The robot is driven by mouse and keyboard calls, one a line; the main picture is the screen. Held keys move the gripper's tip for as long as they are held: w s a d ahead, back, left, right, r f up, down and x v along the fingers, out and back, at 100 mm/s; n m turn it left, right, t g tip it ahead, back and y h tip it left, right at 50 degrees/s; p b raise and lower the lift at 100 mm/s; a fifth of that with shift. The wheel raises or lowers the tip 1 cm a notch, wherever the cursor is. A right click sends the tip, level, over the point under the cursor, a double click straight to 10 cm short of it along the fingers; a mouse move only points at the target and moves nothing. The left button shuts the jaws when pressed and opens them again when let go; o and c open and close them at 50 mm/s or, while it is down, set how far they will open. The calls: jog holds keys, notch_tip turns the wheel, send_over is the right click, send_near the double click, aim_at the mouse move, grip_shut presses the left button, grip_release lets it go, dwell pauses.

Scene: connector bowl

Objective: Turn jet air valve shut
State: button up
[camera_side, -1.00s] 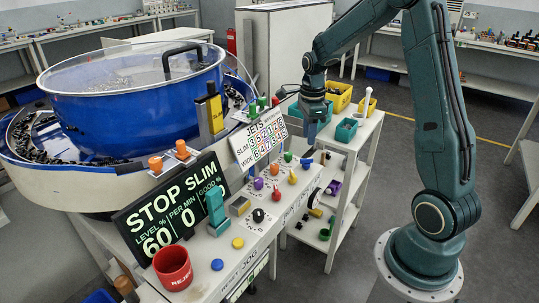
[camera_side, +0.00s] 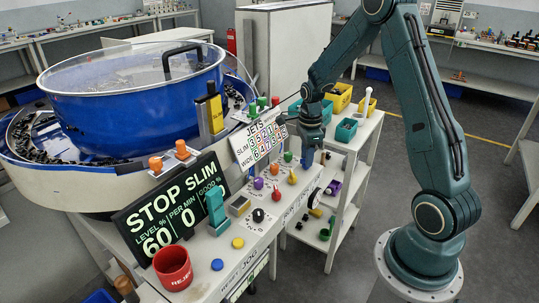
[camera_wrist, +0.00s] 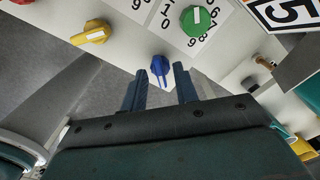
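A blue knob (camera_wrist: 160,68) with a narrow pointer-like lever is on the edge of the white panel in the wrist view. No label on it is readable, so I cannot tell for certain that it is the jet air valve. My gripper (camera_wrist: 160,82) is open, its two dark blue fingers apart on either side of the knob's lower part, with no contact visible. In the side view my gripper (camera_side: 308,157) points down at the panel's right end and hides the blue knob. The JETS sign (camera_side: 259,138) stands behind the panel.
A green dial (camera_wrist: 197,20) with numbers is right of the blue knob, and a yellow knob (camera_wrist: 92,32) is left. Purple (camera_side: 258,183) and red (camera_side: 276,196) knobs sit along the panel. A white shelf cart (camera_side: 352,149) with bins stands close to the right.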

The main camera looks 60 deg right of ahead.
grip_shut()
jog(key=shift+n, duration=0.4)
jog(key=n, duration=0.6)
jog(key=shift+n, duration=0.4)
jog(key=n, duration=0.5)
jog(key=shift+n, duration=0.3)
jog(key=n, duration=0.4)
jog(key=shift+n, duration=0.4)
